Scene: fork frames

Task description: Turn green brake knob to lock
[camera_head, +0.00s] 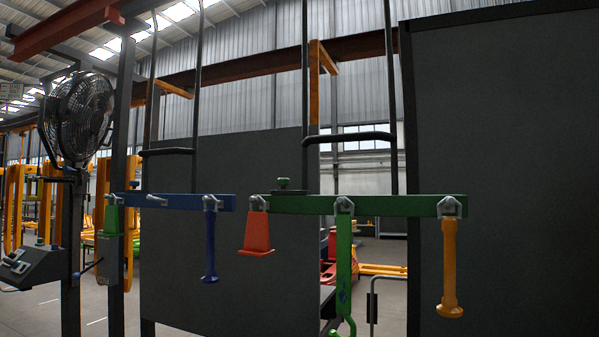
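A green knob (283,183) sits on top of the green crossbar (310,204), near the bar's left end. It looks small, and its turn position cannot be told from here. From the green bar hang an orange tapered piece (257,234) at the left, a green hook (344,268) in the middle and a yellow-orange handle (450,268) at the right. A shorter blue crossbar (180,201) to the left carries a green tapered piece (112,219) and a blue handle (210,245). Neither of my grippers shows in the head view.
A large dark panel (510,150) fills the right side, and another dark panel (200,265) stands behind the bars. Vertical dark rods rise above both bars. A black fan (78,117) stands at the left. Orange and yellow equipment stands farther back.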

